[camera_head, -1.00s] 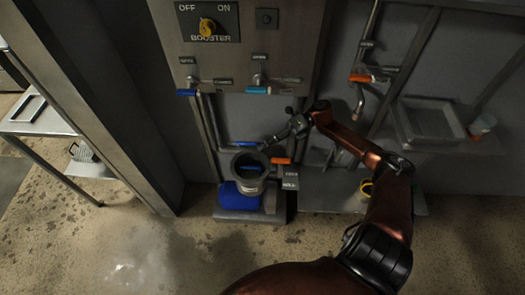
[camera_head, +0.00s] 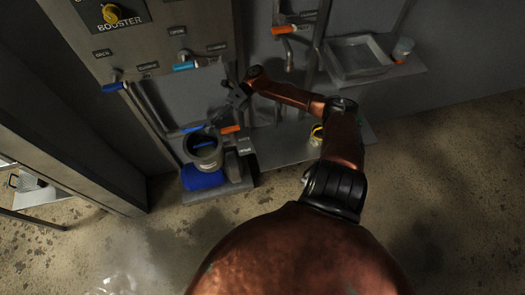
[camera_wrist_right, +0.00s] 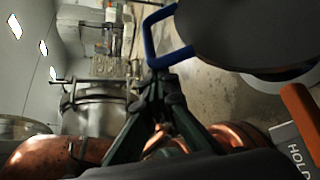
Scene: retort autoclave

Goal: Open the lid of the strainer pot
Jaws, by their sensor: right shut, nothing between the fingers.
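The strainer pot (camera_head: 206,160) is a grey round vessel low by the wall in the head view, above a blue motor-like part. A blue bar shows across its top, and I cannot tell there whether the lid is raised. In the right wrist view a large dark disc, seemingly the lid (camera_wrist_right: 255,30), fills the upper right, with a blue loop handle (camera_wrist_right: 150,42) at its left edge. My right gripper (camera_wrist_right: 162,82) is shut and empty, its fingertips close at the lower end of this loop. It also shows behind the pot in the head view (camera_head: 224,110). My left gripper is out of view.
An orange lever (camera_head: 230,129) and a label plate stand right beside the pot. A control panel (camera_head: 150,40) with blue and teal valve levers hangs above. A grey tray (camera_head: 358,57) is at the upper right.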

